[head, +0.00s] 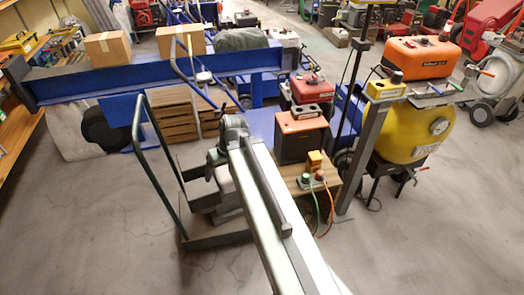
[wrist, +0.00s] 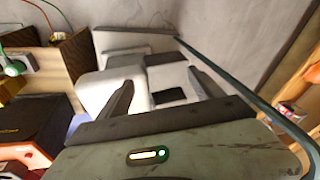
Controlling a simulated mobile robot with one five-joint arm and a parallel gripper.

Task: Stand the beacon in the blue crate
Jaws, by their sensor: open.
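My gripper (wrist: 160,80) is open, with its two dark fingers apart and nothing held between them. In the head view my gripper (head: 213,160) hangs at the end of my arm above a grey platform cart. I cannot pick out the beacon with certainty. Several blue surfaces show, including a blue panel (head: 119,109) at the left and a blue block (head: 262,126) near the middle. I cannot tell whether either belongs to the blue crate.
The platform cart (head: 215,236) has a tall green handle (head: 162,165) at left. Pale blocky shapes (wrist: 142,86) lie beyond the fingers. A green plug (head: 305,178) and orange cable sit on the stand. A yellow tank (head: 420,128) stands right. The front floor is clear.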

